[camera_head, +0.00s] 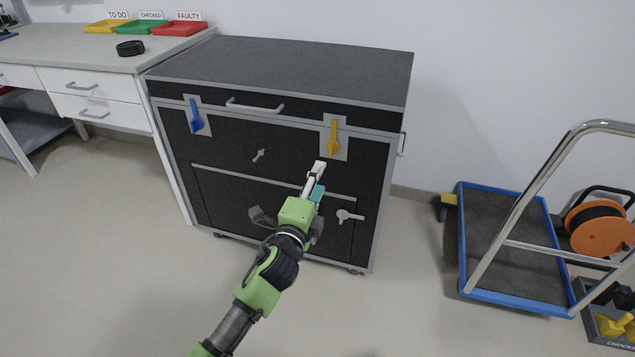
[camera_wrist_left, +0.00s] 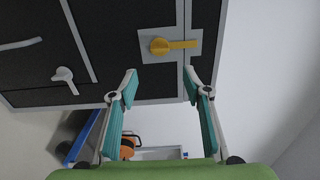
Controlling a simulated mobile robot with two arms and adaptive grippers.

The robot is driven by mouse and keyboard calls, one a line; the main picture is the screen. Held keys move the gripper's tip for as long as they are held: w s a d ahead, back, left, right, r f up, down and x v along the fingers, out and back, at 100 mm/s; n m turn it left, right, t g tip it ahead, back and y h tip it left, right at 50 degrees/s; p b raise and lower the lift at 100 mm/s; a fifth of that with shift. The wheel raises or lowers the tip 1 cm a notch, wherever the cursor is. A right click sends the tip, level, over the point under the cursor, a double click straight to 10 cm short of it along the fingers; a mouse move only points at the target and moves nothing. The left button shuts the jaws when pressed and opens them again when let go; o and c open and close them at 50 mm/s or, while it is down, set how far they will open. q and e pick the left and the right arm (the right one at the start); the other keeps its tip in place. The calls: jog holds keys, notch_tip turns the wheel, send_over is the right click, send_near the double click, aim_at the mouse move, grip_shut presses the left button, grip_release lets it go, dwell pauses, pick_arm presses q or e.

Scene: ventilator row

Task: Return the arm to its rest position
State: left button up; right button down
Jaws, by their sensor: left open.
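My left gripper (camera_head: 314,178) reaches from the bottom of the head view, in front of the black cabinet (camera_head: 225,160). Its fingertips appear just below the yellow latch (camera_head: 334,140). In the left wrist view the gripper (camera_wrist_left: 160,85) has its two teal-padded fingers spread apart with nothing between them. There the yellow latch (camera_wrist_left: 165,46) lies beyond the fingertips, with a visible gap. Its lever points toward the lid's grey edge. A blue latch (camera_head: 195,117) sits at the cabinet's left, its lever also pointing up. My right gripper is out of view.
A white desk (camera_head: 70,45) with yellow, green and red trays (camera_head: 180,28) stands at the left. A blue-edged trolley (camera_head: 515,303) with a chrome handle and an orange cable reel (camera_head: 601,232) are at the right. The floor left of my arm is clear.

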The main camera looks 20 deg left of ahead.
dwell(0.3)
